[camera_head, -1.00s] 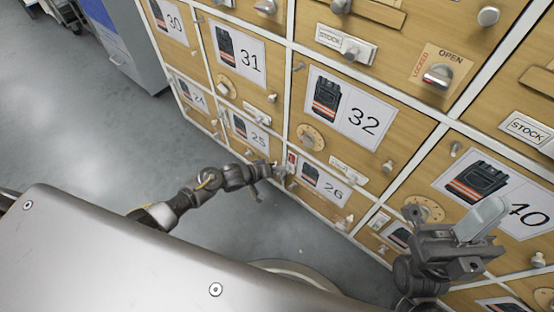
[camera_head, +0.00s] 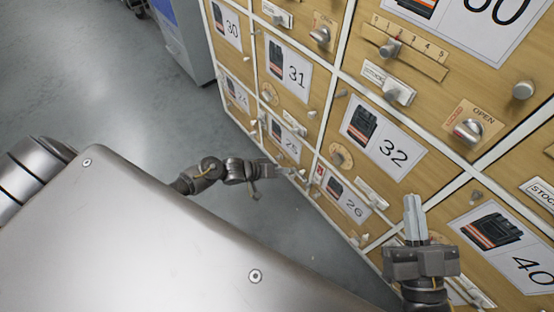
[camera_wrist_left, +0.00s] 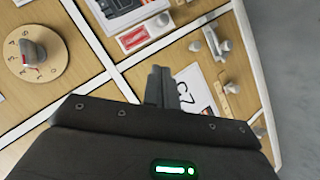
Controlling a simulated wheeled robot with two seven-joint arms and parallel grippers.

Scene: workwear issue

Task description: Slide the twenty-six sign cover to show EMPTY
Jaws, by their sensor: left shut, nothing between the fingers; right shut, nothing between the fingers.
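The door card marked 26 (camera_head: 345,200) is low on the cabinet in the head view, with a vest picture beside the number. The sign and cover for 26 are too small and partly hidden to read. My left gripper (camera_head: 303,176) is shut and empty, low at the cabinet front just left of the 26 card. In the left wrist view its closed fingers (camera_wrist_left: 161,86) overlap a door card. A small red and white sign (camera_wrist_left: 134,38) with a grey knob (camera_wrist_left: 160,20) shows beyond them; I cannot tell which door it belongs to. My right gripper (camera_head: 413,215) is shut and empty, pointing up, before the lower right doors.
Door cards 31 (camera_head: 287,74), 32 (camera_head: 380,140) and 40 (camera_head: 505,245) surround it, with projecting knobs and dials. A STOCK sign (camera_head: 375,74) sits higher up. Open grey floor (camera_head: 120,90) lies to the left.

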